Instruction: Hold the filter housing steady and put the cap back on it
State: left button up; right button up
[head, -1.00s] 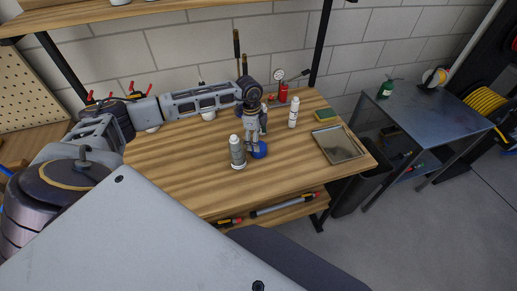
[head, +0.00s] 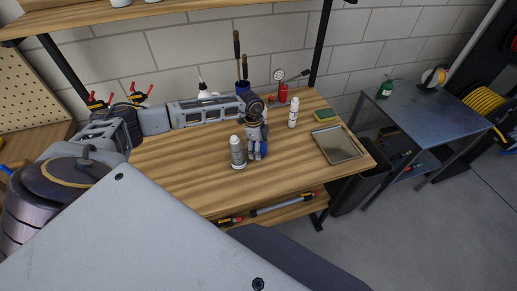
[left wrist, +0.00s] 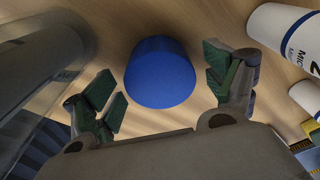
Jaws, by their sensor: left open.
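The filter housing looks like a grey, see-through upright cylinder with a white top (head: 238,153), standing on the bench. Its clear wall also shows at the left of the left wrist view (left wrist: 35,75). A round blue cap (left wrist: 162,72) lies on the wood to the housing's right. In the head view the cap (head: 263,149) is partly hidden by my gripper. My left gripper (head: 257,155) points down at the cap and is open. In the left wrist view its fingertips (left wrist: 170,82) are on either side of the cap, with visible gaps. My right gripper is not in view.
A white labelled cylinder (head: 293,113) stands behind and right of the cap. A sponge (head: 325,115), a metal tray (head: 337,146) and a red gauge item (head: 282,93) are farther right or back. The bench (head: 190,185) is clear at the front left.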

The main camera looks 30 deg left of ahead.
pick_arm(q)
jog(key=c, duration=1.1)
jog(key=shift+r, duration=0.1)
jog(key=shift+r+b, duration=0.6)
jog(key=shift+r, duration=4.3)
